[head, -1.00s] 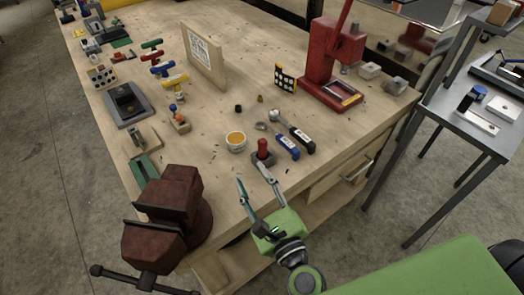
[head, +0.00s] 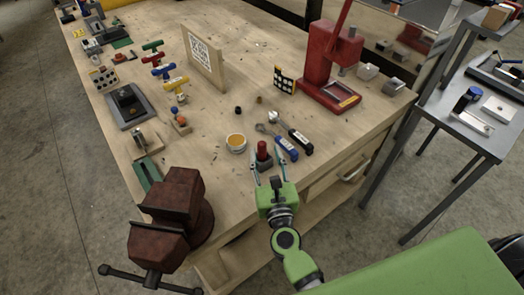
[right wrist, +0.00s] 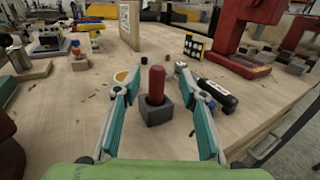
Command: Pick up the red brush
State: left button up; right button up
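The red brush (head: 263,149) stands upright, its red round handle rising from a dark grey square block on the workbench near the front edge. It also shows in the right wrist view (right wrist: 156,84), in the middle between my fingers. My right gripper (head: 267,161) is open, with one teal finger on each side of the brush. In the right wrist view a gap shows between each finger and the brush. The brush's lower end is hidden by its grey block. My left gripper is not in view.
A cup of orange-yellow contents (head: 236,142) stands just left of the brush. Tools with blue (head: 287,148) and black (head: 301,141) handles lie just right. A rusty vise (head: 174,210) is at the front left corner, a red press (head: 327,75) at the back right.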

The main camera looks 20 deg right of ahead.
aim_at(263, 148)
jog(key=w, duration=0.1)
jog(key=w+p, duration=0.1)
jog(key=w, duration=0.3)
jog(key=shift+d+f, duration=0.2)
jog(key=shift+f, duration=0.15)
jog(key=shift+s, duration=0.1)
jog(key=c, duration=1)
